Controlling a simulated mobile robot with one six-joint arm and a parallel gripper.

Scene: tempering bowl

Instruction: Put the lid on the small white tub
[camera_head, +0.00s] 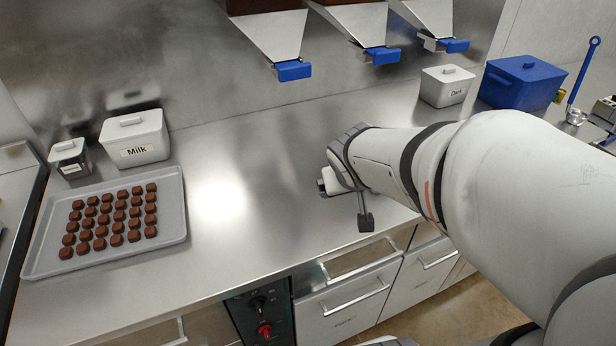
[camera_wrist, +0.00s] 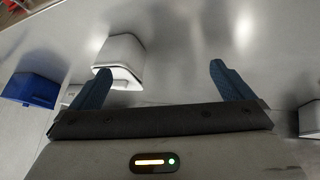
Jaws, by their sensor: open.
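A white tub labelled "Dark" (camera_head: 446,91) stands at the back right of the counter, with a white knobbed lid (camera_head: 448,72) on top. A white tub labelled "Milk" (camera_head: 136,145) at the back left also has a lid on. A smaller lidded container (camera_head: 70,162) stands left of it. My gripper (camera_head: 348,204) is above the middle of the counter, partly hidden by my arm. In the wrist view my gripper (camera_wrist: 160,86) is open and empty. A white tub (camera_wrist: 120,58) shows beyond its left finger; I cannot tell its label.
A grey tray (camera_head: 178,230) of chocolates lies at the left. A blue lidded box (camera_head: 520,85) stands right of the "Dark" tub; a blue box shows in the wrist view (camera_wrist: 30,90). Dispensers with blue handles (camera_head: 292,71) hang above. The middle counter is clear.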

